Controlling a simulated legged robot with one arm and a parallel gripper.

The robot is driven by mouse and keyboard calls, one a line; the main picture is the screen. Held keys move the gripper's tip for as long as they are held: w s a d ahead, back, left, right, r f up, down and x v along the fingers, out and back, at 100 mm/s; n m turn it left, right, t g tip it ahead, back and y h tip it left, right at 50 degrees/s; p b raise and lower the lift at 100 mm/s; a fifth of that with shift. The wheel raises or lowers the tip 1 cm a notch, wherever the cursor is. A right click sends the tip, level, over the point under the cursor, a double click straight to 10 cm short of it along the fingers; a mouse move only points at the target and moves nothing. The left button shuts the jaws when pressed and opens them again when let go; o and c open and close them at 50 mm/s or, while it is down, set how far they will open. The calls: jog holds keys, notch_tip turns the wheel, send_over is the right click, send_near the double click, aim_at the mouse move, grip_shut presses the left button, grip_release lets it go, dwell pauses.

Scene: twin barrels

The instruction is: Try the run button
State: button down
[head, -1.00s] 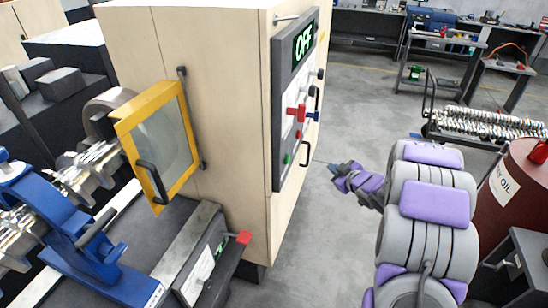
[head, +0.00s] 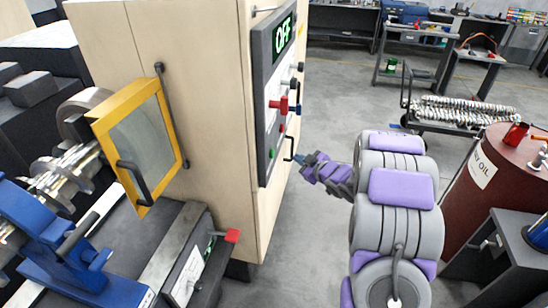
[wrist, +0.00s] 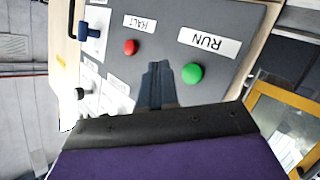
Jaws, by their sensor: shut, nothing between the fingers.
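In the wrist view the lettering is upside down. The green button (wrist: 192,73) is beside the RUN label (wrist: 209,43), and the red button (wrist: 130,47) is beside the HALT label. My gripper (head: 305,158) is shut and empty, just right of the panel. In the wrist view its fingertips (wrist: 157,65) appear just left of the green button; contact cannot be told.
A dark red oil barrel (head: 490,190) and a cart of metal parts (head: 460,112) are at right. The grey floor between is clear.

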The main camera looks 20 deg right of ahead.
aim_at(272, 154)
jog(key=shift+w+a+f+b, duration=0.1)
jog(key=shift+w+a+b, duration=0.25)
jog(key=shift+w+a, duration=0.5)
jog(key=shift+w+a+b, duration=0.35)
jog(key=shift+w+a, duration=0.3)
jog(key=shift+a, duration=0.35)
jog(key=shift+a, duration=0.35)
jog(key=shift+d, duration=0.25)
jog(key=shift+w+a, duration=0.1)
jog(key=shift+a, duration=0.1)
jog(key=shift+w+a, duration=0.15)
jog(key=shift+a, duration=0.15)
jog(key=shift+w+a, duration=0.25)
jog(key=shift+a, duration=0.15)
dwell(0.9)
jog(key=shift+d, duration=0.1)
dwell(0.3)
jog(key=shift+s+d+p, duration=0.5)
jog(key=shift+d+p, duration=0.1)
jog(key=shift+d, duration=0.05)
